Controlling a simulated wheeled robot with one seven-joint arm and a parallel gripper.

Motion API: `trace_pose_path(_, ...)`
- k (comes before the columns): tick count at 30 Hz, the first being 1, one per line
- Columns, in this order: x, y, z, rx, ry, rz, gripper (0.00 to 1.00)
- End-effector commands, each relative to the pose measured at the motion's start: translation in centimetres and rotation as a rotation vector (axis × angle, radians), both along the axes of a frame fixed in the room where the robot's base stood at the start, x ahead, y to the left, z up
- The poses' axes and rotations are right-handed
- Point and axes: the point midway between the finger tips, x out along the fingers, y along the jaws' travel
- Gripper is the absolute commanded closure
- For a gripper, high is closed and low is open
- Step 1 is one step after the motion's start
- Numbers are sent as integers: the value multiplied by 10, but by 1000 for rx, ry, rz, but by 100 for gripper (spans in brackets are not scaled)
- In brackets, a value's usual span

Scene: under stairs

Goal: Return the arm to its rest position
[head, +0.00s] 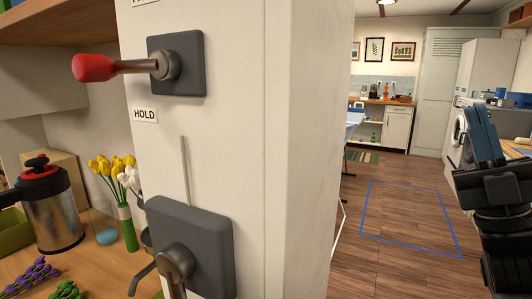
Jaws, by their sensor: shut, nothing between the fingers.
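My gripper (479,112) shows at the right edge of the head view, with its blue fingers pointing up and pressed together. Nothing is held between them. My dark wrist and forearm run down below it to the bottom right corner. The gripper is well apart from the white panel on the left and touches nothing that I can see. The rest of my arm is out of view.
A white panel (300,150) stands close on the left, with a red-handled lever (95,67) and a lower dark lever (176,262). Behind it, a wooden counter (95,265) holds a steel flask (50,212) and flowers. Open wooden floor (400,273) has a blue outline.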

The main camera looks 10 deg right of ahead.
Motion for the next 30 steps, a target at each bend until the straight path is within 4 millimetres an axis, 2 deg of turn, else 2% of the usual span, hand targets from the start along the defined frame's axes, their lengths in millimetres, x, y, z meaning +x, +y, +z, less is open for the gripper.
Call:
trace_pose_path(1,-5,7,-23,50,45,20,100)
trace_pose_path(3,-12,16,-49,112,103,42,100)
trace_pose_path(8,-34,36,-106,248,242,89,100)
trace_pose_path(15,-81,67,-182,429,466,144,100)
trace_pose_path(20,-121,86,-225,535,627,172,100)
trace_pose_path(24,-159,101,-257,618,775,188,100)
trace_pose_path(30,-220,117,-293,720,994,202,100)
